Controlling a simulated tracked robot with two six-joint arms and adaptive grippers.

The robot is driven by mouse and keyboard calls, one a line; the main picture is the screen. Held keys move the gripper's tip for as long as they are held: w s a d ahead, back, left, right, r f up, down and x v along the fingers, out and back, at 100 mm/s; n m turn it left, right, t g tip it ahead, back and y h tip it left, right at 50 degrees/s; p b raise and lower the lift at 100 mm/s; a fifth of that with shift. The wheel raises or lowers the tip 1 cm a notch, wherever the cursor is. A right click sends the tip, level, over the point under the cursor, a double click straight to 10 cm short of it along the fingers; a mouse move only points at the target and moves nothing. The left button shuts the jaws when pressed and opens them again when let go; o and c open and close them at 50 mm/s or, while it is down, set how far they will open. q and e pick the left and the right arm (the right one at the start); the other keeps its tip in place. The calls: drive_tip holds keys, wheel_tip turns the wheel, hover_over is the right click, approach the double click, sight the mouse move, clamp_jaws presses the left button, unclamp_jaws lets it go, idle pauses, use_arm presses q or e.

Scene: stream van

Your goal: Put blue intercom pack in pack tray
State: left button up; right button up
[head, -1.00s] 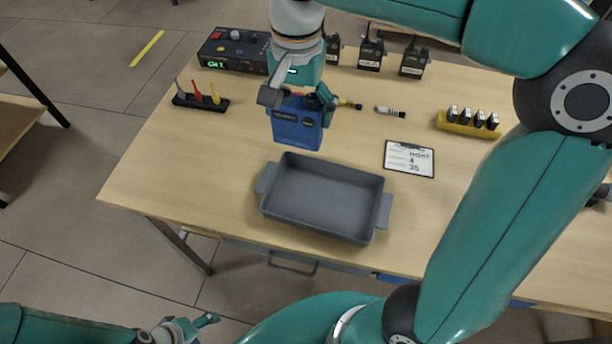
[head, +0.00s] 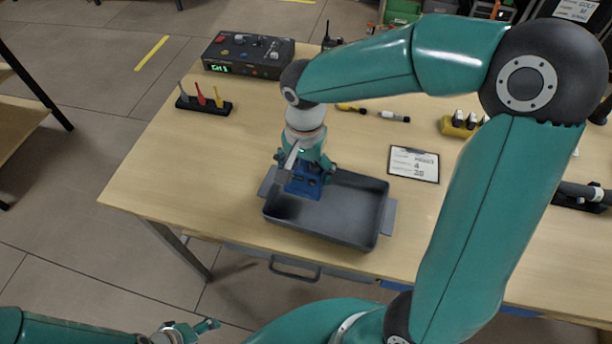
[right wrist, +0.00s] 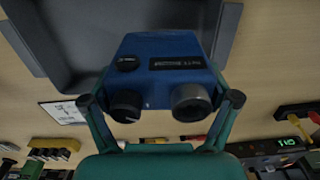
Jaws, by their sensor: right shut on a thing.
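The blue intercom pack (head: 302,184) is in my right gripper (head: 303,170), which is shut on it. The pack is over the left part of the grey pack tray (head: 345,235); I cannot tell if it touches the tray floor. In the right wrist view, the blue pack (right wrist: 165,75) shows its knobs between the two fingers (right wrist: 165,105), with the grey tray (right wrist: 75,55) beyond it. My left gripper (head: 190,330) is low at the bottom of the head view, away from the table; its jaw state is unclear.
A control box with a green display (head: 248,55) stands at the back left. A black rack with coloured pens (head: 203,103) is in front of it. A clipboard card (head: 414,164) lies right of the tray. A yellow battery holder (head: 458,127) stands behind the card.

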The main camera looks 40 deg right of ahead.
sight(305, 180)
drive_tip(key=shift+f, duration=1.55)
drive_tip(key=shift+f, duration=0.15)
drive_tip(key=o, duration=1.1)
wheel_tip(305, 180, up, 12)
drive_tip(key=shift+r+p, duration=0.2)
drive_tip(key=shift+p, duration=0.15)
